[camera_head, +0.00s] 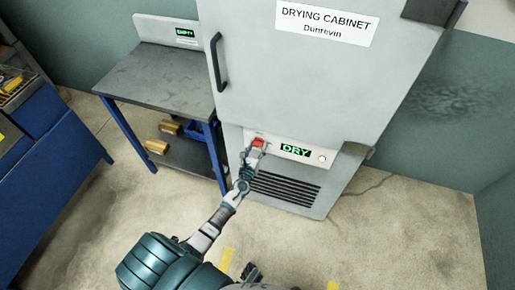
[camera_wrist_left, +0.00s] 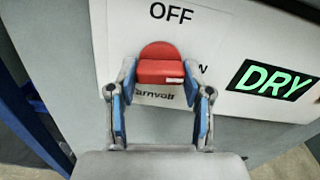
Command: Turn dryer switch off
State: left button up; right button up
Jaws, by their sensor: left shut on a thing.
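The red dryer switch (camera_head: 258,142) sits on the white panel at the lower front of the drying cabinet (camera_head: 290,90). In the left wrist view the switch (camera_wrist_left: 160,65) is a rounded red knob with a small white mark near its lower right. The word OFF is printed above it; lettering below is partly hidden. My left gripper (camera_head: 253,152) reaches the panel from below. Its blue-padded fingers (camera_wrist_left: 160,88) stand on either side of the knob and are shut on it. A green DRY display (camera_head: 295,150) is lit right of the switch.
A round white button (camera_head: 322,157) is right of the display, and a black vent grille (camera_head: 285,188) is below. A grey-topped table (camera_head: 160,78) stands left of the cabinet, with brass-coloured parts (camera_head: 157,146) on its lower shelf. The floor to the right is mostly clear.

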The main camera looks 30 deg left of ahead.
pick_arm(q)
jog(key=shift+n+b, duration=1.9)
jog(key=shift+n, duration=6)
pick_arm(e)
notch_tip(320, 180, up, 11)
jog(key=w, duration=0.1)
jog(key=shift+w+f, duration=0.2)
jog(key=shift+w, duration=0.1)
pick_arm(q)
jog(key=shift+n, duration=0.3)
jog(key=o, duration=1.2)
jog(key=shift+f, duration=0.1)
jog(key=shift+c, duration=0.2)
jog(key=shift+a, duration=0.1)
pick_arm(e)
jog(key=shift+a, duration=0.15)
pick_arm(q)
jog(key=v, duration=1.1)
jog(key=shift+s, duration=0.4)
